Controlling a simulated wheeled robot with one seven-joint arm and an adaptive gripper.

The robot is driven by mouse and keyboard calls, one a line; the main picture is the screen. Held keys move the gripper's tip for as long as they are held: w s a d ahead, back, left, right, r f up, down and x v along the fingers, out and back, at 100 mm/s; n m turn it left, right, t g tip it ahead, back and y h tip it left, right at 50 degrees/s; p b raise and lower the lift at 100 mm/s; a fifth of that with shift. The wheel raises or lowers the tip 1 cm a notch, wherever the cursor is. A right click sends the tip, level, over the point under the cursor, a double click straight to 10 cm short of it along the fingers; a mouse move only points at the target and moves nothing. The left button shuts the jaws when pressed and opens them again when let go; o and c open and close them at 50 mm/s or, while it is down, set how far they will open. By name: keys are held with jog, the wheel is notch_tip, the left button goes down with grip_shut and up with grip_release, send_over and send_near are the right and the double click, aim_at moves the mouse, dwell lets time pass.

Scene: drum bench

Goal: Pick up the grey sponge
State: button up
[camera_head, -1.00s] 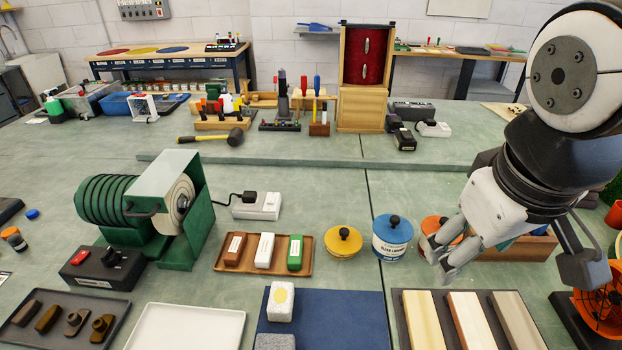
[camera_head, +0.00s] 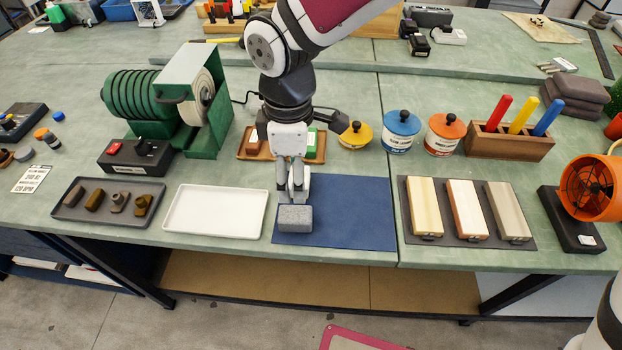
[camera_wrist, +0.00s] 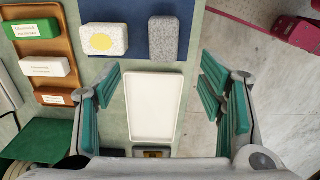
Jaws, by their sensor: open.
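The grey sponge (camera_head: 295,218) is a speckled block lying at the left front part of the blue mat (camera_head: 350,215). In the wrist view the grey sponge (camera_wrist: 163,38) lies beyond my fingertips, apart from them. My gripper (camera_head: 290,188) is open and empty, pointing down above the bench. In the head view its fingers appear just behind the grey sponge, partly covering a white block. In the wrist view that white block with a yellow spot (camera_wrist: 104,39) lies beside the grey sponge, and my gripper (camera_wrist: 160,75) has its pads wide apart.
An empty white tray (camera_head: 215,232) lies left of the mat. A wooden tray (camera_head: 254,155) with coloured blocks stands behind my gripper. A green wheel machine (camera_head: 185,100) is at left. Wooden bars (camera_head: 467,208) on a dark board lie right of the mat. The mat's right side is clear.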

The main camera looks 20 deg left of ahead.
aim_at(295, 213)
notch_tip(295, 213, down, 9)
jog(key=shift+s+r, duration=0.1)
jog(key=shift+s+f, duration=0.2)
jog(key=shift+f, duration=2.4)
jog(key=c, duration=0.9)
